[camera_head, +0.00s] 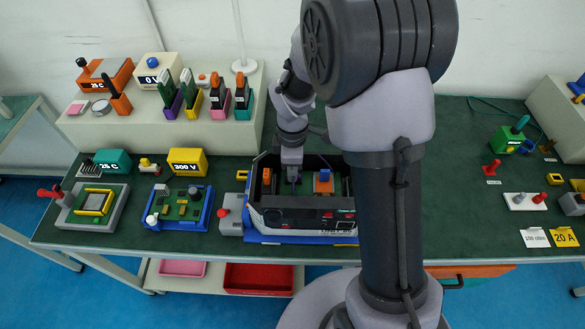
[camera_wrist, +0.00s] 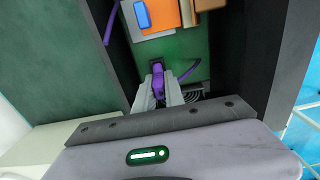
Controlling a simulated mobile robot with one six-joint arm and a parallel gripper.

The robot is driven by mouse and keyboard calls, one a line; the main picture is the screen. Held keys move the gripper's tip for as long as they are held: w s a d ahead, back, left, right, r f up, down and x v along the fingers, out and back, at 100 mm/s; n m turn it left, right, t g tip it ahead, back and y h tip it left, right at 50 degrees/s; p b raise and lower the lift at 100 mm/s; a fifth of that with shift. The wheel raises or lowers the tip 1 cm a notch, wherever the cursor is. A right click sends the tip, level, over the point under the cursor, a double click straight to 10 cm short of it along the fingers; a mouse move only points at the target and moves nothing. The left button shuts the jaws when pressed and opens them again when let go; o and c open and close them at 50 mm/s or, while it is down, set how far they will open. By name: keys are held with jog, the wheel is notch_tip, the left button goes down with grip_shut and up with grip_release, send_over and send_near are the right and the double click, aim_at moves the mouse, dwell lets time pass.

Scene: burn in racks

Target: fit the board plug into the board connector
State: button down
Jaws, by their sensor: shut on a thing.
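My gripper (camera_head: 291,168) reaches down into an open-topped dark box (camera_head: 252,197) on the table. In the wrist view my gripper (camera_wrist: 158,92) is shut on a purple plug (camera_wrist: 158,82), which I take to be the board plug. A purple cable (camera_wrist: 189,71) runs from it to the right. Just beyond the plug's tip is a small dark piece (camera_wrist: 156,65) on the green board (camera_wrist: 180,46), probably the board connector. The fingers hide part of the plug, and I cannot tell whether plug and connector touch or are joined.
An orange block (camera_wrist: 164,17) with a blue part (camera_wrist: 142,14) stands on the board beyond the plug. The dark box walls (camera_wrist: 257,60) rise close on both sides. A blue fixture (camera_head: 180,208) and a grey box with a red button (camera_head: 230,216) stand left of the box.

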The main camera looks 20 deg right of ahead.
jog(key=shift+f, duration=0.2)
jog(key=c, duration=1.3)
grip_release()
jog(key=shift+c, duration=0.2)
jog(key=shift+r, duration=0.1)
